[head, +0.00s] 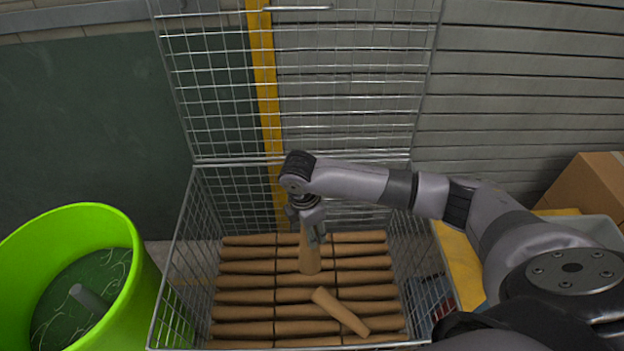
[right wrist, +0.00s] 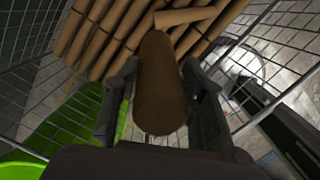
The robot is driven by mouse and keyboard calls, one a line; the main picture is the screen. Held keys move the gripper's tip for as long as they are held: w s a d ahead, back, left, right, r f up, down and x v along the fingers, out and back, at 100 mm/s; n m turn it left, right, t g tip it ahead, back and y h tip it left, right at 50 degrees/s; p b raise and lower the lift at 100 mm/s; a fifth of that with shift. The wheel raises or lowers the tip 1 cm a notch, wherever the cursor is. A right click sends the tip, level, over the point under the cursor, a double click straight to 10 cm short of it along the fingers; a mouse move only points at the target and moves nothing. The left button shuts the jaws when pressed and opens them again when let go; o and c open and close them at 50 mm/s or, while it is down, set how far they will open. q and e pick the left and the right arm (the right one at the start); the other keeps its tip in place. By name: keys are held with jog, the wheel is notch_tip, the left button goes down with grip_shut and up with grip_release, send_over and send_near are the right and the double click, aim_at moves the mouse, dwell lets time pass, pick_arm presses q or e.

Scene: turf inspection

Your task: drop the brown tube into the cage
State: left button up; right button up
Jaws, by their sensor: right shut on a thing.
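A brown tube (head: 309,257) hangs upright below my right gripper (head: 312,232), inside the wire cage (head: 182,245). My right gripper is shut on the tube's upper part. In the right wrist view, the held tube (right wrist: 162,90) sits between the two fingers of the gripper (right wrist: 160,100). Rows of similar brown tubes (head: 245,297) lie stacked in the cage beneath it. One loose tube (head: 340,311) lies at an angle on top of the stack. The held tube's lower end overlaps the stack in view, so I cannot tell whether it touches. My left gripper is out of view.
A bright green bin (head: 140,290) stands left of the cage, with a grey piece inside. The cage's tall wire panel (head: 340,90) rises at the back. A cardboard box (head: 590,190) and a grey container are at the right. My right arm crosses the cage's right side.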

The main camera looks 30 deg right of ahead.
pick_arm(q)
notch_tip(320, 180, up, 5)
jog(key=p, duration=0.4)
pick_arm(e)
jog(key=w+d+r+n, duration=0.3)
jog(key=w+r+n, duration=0.2)
jog(key=n, duration=0.1)
pick_arm(q)
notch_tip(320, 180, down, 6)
jog(key=b, duration=0.6)
pick_arm(e)
jog(key=shift+t, duration=0.4)
notch_tip(320, 180, down, 6)
jog(key=shift+r, duration=0.15)
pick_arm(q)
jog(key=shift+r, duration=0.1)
pick_arm(e)
jog(key=o, duration=1.2)
jog(key=shift+a+r, duration=0.1)
jog(key=r, duration=0.8)
jog(key=a+r, duration=0.1)
jog(key=r, duration=0.3)
jog(key=shift+s+a, duration=0.1)
jog(key=shift+s, duration=0.25)
